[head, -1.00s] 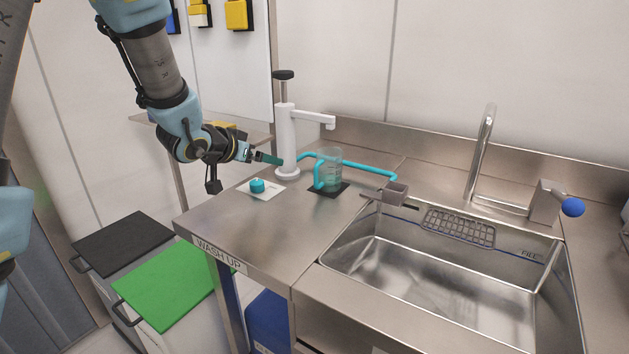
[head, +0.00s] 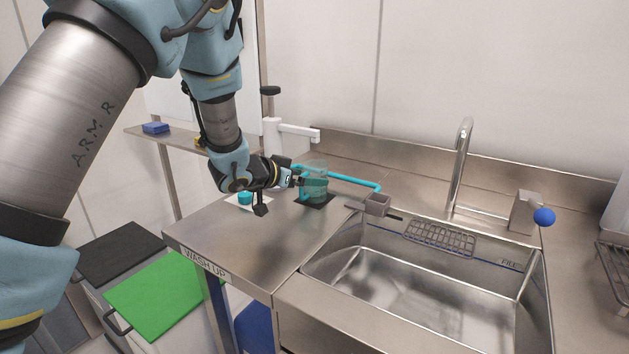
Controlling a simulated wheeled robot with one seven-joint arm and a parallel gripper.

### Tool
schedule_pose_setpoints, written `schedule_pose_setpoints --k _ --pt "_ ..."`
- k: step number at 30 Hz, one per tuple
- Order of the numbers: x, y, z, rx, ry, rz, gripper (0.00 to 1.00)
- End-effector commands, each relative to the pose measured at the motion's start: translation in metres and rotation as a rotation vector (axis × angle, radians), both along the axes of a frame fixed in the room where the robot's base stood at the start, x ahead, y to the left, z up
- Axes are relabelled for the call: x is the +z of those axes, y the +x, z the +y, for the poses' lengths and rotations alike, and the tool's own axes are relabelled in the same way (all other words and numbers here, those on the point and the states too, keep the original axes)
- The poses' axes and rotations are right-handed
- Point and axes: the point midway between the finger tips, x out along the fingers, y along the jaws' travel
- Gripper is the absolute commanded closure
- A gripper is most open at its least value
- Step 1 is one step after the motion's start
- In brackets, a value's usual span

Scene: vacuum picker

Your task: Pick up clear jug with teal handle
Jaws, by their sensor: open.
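The clear jug (head: 318,179) with a teal handle stands upright on a dark square mat (head: 322,204) on the steel counter, left of the sink. My gripper (head: 300,182) is at the jug's left side, level with the teal handle (head: 304,190). The jaws are open. The fingertips overlap the handle in the picture, and I cannot tell whether they touch it or are around it. My arm's wrist hides part of the counter behind it.
A white pump stand (head: 272,140) with a side spout (head: 300,132) stands behind my gripper. A teal cap (head: 245,198) lies on a white card to the left. The sink (head: 430,290) and tap (head: 461,165) are right.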

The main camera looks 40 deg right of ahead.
Motion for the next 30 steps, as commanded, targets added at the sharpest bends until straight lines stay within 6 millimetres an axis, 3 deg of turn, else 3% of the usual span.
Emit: schedule_pose_setpoints --k 8,17,30 --pt "-0.013 0.004 -0.030 -0.002 0.002 0.000 0.00" --pt "-0.016 0.005 -0.034 0.000 0.001 0.001 0.00" --pt "-0.016 0.005 -0.033 0.000 0.001 0.001 0.48"
